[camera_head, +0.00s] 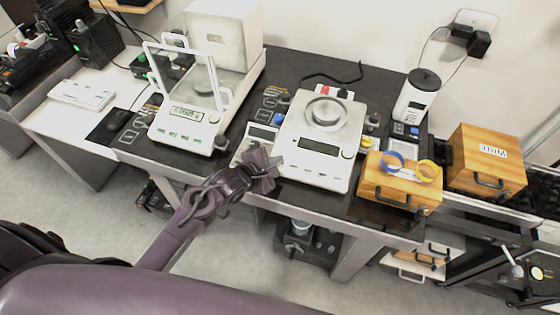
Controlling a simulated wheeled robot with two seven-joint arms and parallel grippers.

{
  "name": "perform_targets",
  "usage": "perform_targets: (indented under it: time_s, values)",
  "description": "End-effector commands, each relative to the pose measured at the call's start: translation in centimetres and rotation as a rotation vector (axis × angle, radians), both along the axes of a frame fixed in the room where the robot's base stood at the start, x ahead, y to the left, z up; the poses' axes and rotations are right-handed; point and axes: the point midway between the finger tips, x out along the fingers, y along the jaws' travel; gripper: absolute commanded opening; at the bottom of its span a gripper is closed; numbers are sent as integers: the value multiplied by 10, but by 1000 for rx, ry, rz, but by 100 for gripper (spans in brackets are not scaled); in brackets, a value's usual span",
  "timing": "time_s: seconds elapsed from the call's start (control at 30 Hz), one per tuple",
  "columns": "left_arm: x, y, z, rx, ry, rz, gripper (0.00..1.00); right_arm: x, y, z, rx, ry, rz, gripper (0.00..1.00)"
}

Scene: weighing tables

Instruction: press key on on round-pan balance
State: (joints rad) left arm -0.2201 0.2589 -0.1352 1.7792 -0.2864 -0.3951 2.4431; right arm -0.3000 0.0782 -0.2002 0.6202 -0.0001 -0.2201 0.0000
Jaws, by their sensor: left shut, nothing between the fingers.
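The round-pan balance (318,166) is the white instrument in the middle of the dark table. It carries a round metal pan (326,112) with a ring-shaped rim on top. Its display (318,147) is dark, and no digits can be made out. Small keys sit on the front panel below the display, but their labels are too small to read. My left gripper (273,167) is shut and empty. In the picture it is at the left front corner of this balance; I cannot tell whether it touches. My right gripper is not in view.
A balance with a glass draft shield (180,130) stands to the left. A small instrument (260,133) is partly hidden behind my gripper. To the right are a wooden box (385,190) with blue and yellow rings, another wooden box (490,155) and a white device (412,100).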

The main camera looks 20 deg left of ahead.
Motion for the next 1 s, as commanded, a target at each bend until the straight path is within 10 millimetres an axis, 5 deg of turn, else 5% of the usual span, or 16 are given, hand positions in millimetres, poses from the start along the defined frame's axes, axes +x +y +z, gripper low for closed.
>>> perform_targets:
  time_s: [1.0]
  values:
    - [3, 0, -9, 1, 1, 0, 0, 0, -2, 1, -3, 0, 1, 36]
